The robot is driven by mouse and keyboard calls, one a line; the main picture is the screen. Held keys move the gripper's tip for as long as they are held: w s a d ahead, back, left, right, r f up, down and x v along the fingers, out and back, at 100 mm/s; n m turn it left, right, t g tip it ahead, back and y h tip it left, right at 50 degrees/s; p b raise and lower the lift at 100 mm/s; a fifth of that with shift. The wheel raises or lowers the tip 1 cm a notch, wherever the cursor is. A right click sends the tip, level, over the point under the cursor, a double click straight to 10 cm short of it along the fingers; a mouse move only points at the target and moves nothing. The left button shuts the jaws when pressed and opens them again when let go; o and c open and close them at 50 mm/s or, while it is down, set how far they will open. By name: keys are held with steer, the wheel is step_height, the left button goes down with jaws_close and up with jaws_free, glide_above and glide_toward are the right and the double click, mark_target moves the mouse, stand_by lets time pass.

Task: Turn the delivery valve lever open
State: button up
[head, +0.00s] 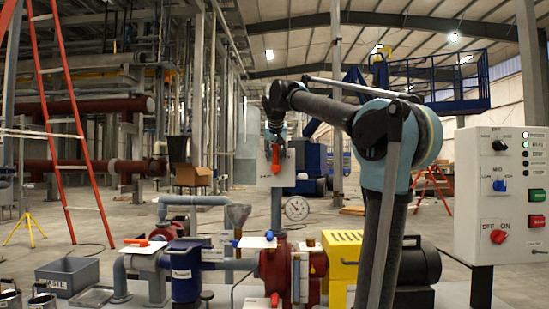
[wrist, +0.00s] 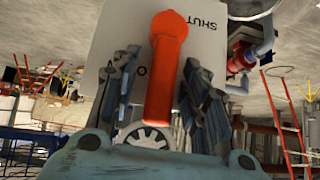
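A red-orange valve lever (head: 275,158) stands in front of a white plate (head: 287,175) on an upright pipe, in the middle of the head view. In the wrist view the lever (wrist: 160,75) runs down the picture between my fingers. The plate (wrist: 205,45) behind it reads SHUT upside down at the top; other lettering is partly hidden by the lever and fingers. My gripper (wrist: 162,90) is open, with one finger on each side of the lever. A narrow gap shows on the left; whether the right finger touches cannot be told.
A pressure gauge (head: 296,208) sits beside the pipe below the plate. A control panel (head: 500,195) is at the right. A ladder (head: 60,130) stands at the left.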

steer(key=v, duration=1.1)
steer(key=shift+s+r, duration=0.25)
stand_by(0.3)
steer(key=s+d+f+g, duration=0.1)
steer(key=s+d+f, duration=0.3)
steer(key=f, duration=0.6)
steer(key=s+d+f+g, duration=0.2)
steer(key=s+d+f, duration=0.25)
steer(key=f, duration=0.65)
steer(key=s+d+f+g, duration=0.1)
steer(key=s+d+f, duration=0.3)
steer(key=f, duration=0.6)
steer(key=s+f+g, duration=0.1)
steer(key=s+f, duration=0.5)
steer(key=f, duration=0.4)
steer(key=s+d+f+g, duration=0.1)
steer(key=s+f, duration=0.6)
steer(key=f, duration=0.3)
steer(key=s+d+f+n, duration=0.1)
steer(key=s+f, duration=0.6)
steer(key=f, duration=0.4)
steer(key=shift+s+g, duration=0.15)
steer(key=shift+g, duration=0.25)
